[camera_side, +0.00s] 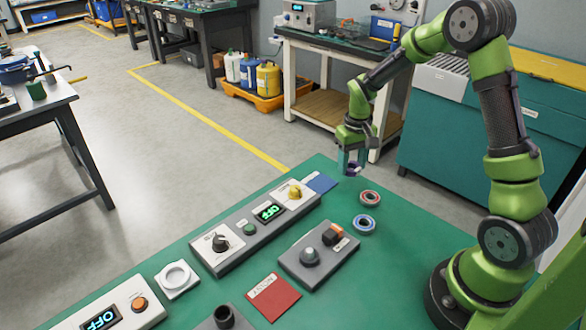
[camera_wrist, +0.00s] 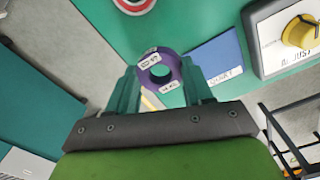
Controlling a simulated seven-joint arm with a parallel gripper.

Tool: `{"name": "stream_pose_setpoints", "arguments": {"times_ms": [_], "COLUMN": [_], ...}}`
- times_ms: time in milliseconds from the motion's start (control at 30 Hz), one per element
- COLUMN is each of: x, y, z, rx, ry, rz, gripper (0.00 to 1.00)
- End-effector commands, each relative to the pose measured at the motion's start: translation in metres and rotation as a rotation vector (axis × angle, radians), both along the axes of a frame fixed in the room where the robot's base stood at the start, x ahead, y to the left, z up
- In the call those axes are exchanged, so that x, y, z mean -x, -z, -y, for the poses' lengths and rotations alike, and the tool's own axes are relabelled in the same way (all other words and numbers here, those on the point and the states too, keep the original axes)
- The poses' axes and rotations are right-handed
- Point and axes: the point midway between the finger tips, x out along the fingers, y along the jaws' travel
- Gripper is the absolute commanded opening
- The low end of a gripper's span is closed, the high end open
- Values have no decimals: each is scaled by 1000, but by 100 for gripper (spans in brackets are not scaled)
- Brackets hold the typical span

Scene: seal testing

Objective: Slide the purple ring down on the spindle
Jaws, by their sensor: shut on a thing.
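My gripper (camera_side: 352,160) is shut on the purple ring (camera_side: 354,169) and holds it above the far end of the green table, near the blue card. In the wrist view the ring (camera_wrist: 146,76) sits between the two green fingers, with two white labels on it and its hole open towards the camera. No spindle is clearly identifiable. A dark upright cylinder (camera_side: 224,316) on a grey base at the bottom edge of the side view may be it; it is partly cut off. The ring is far from that cylinder.
A red ring (camera_side: 370,198) and a blue ring (camera_side: 364,225) lie on the table near my gripper. A long control box (camera_side: 262,232), a grey box with a knob (camera_side: 318,258), a white ring-shaped fixture (camera_side: 176,278) and a red card (camera_side: 272,297) occupy the table. The right middle is clear.

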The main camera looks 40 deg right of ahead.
Motion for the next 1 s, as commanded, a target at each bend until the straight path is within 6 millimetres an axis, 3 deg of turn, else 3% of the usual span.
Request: {"name": "stream_pose_setpoints", "arguments": {"times_ms": [100, 300, 433, 567, 667, 833, 1000], "x": [30, 69, 83, 84, 76, 65, 73], "y": [-4, -7, -9, -10, -14, -28, -43], "z": [-11, -24, -30, -46, -73, -146, -219], "rx": [0, 1, 1, 1, 4, 5, -2], "ry": [0, -1, -3, -49, -139, -278, -305], "rz": [2, 2, 3, 6, 19, 37, 40], "gripper": [12, 12, 12, 12, 12, 12, 12]}}
